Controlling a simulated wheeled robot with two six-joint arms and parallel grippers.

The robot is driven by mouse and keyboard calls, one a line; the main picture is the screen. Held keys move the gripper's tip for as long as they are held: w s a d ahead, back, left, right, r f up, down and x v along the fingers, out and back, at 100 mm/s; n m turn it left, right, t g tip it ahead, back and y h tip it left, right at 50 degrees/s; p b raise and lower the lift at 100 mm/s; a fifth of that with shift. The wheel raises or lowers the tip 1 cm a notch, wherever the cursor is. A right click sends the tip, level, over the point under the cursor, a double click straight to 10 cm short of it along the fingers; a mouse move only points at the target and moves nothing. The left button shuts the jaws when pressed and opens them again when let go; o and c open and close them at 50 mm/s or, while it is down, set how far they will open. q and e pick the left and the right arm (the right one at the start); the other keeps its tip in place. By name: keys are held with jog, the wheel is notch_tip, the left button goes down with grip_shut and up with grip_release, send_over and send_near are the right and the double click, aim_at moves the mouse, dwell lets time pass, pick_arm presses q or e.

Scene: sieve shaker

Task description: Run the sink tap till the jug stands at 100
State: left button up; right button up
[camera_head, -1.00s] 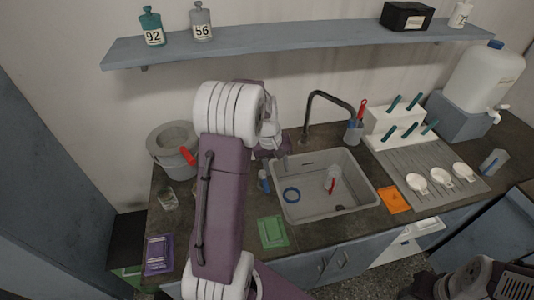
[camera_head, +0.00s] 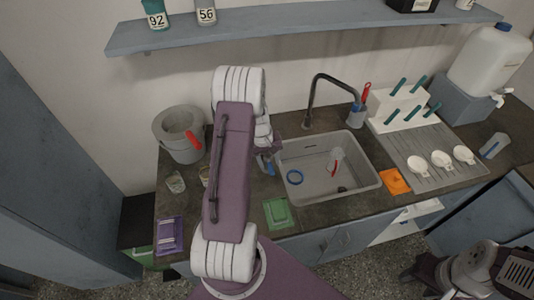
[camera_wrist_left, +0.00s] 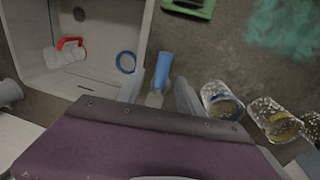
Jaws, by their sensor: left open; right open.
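A clear jug with a red handle (camera_head: 335,162) lies inside the grey sink (camera_head: 310,193). It also shows in the left wrist view (camera_wrist_left: 66,54); I cannot read any level on it. The dark curved tap (camera_head: 314,95) stands behind the sink. My left gripper (camera_head: 268,156) is over the counter at the sink's left edge. In the left wrist view its open fingers (camera_wrist_left: 158,92) are on either side of a small blue-topped item (camera_wrist_left: 163,68), with no visible grip on it. My right arm shows at the lower right, but its fingers are out of view.
A blue ring (camera_head: 295,177) lies in the sink. A grey pot (camera_head: 180,135) is at the back left.

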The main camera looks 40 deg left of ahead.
pick_arm(q)
jog(key=shift+f, duration=0.55)
grip_shut()
